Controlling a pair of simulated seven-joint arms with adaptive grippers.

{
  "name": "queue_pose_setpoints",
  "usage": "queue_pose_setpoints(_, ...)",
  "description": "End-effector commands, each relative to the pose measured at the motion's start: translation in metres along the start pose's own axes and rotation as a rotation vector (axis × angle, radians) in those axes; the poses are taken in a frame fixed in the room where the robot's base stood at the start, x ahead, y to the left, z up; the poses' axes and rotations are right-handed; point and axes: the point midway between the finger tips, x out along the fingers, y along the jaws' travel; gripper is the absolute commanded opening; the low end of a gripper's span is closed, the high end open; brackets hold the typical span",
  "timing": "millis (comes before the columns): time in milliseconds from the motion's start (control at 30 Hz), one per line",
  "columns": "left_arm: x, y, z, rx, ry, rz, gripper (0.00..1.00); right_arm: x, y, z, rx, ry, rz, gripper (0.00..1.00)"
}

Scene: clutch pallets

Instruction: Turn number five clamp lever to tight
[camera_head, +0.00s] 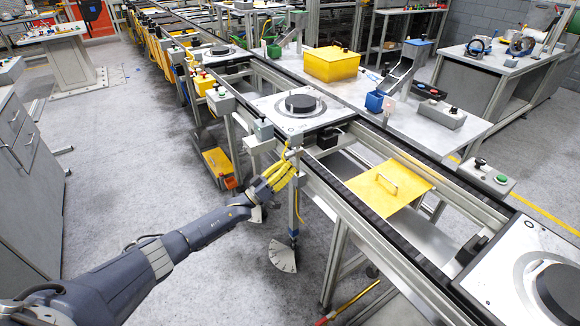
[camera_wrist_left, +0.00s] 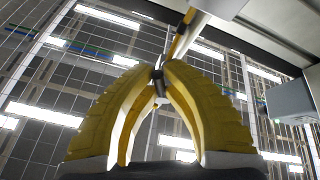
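My left gripper (camera_head: 284,171), with ribbed yellow fingers, is beside the near side of the conveyor, below the pallet with a black disc (camera_head: 301,104). In the left wrist view its fingertips (camera_wrist_left: 158,76) come together around a small dark part of what looks like the clamp lever, whose thin yellow part (camera_wrist_left: 180,42) rises beyond them. A fan-shaped plate (camera_head: 283,257) hangs lower on the post. The fingers hide most of the lever in the head view. I cannot read a number or a tight mark. My right gripper is not in view.
The conveyor frame (camera_head: 335,205) runs diagonally close to my left gripper. A second pallet (camera_head: 495,280) is at the lower right. A yellow bin (camera_head: 219,168) stands on the floor; the grey floor (camera_head: 150,160) at left is clear.

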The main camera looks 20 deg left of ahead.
Motion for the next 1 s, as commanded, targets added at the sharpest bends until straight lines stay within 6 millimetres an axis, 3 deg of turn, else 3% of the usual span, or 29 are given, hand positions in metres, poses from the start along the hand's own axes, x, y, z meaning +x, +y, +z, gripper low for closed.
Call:
queue_pose_setpoints(433, 0.001, -0.011, -0.005, 0.274, -0.056, 0.124, 0.0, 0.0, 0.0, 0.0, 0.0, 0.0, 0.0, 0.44)
queue_pose_setpoints(1000, 0.001, -0.014, -0.006, 0.363, -0.074, 0.166, 0.0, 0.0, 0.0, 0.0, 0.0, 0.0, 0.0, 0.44)
